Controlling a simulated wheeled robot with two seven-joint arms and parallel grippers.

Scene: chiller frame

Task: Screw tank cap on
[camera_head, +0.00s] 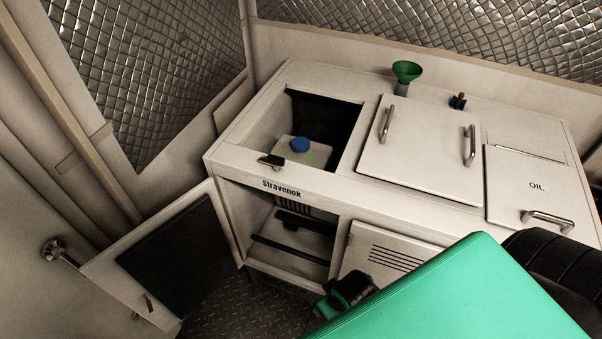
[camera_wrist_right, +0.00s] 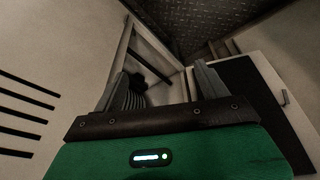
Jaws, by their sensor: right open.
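The blue tank cap (camera_head: 300,144) sits on top of the pale tank (camera_head: 318,156), inside the open top compartment at the left of the cabinet. I cannot tell whether the cap is threaded tight. My right gripper (camera_wrist_right: 162,82) is open and empty in the right wrist view, facing the cabinet's open lower front and the floor. In the head view, my green right arm fills the lower right, and its dark hand is low in front of the vented door, well below and right of the cap. The fingertips are not clear there. My left gripper is out of view.
The lower left door (camera_head: 160,258) hangs open beside an open bay (camera_head: 290,242). A green funnel (camera_head: 406,71) stands on the back edge of the top. Two handled lids, one marked OIL (camera_head: 530,184), are closed. A black latch (camera_head: 271,161) sits at the compartment's front rim.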

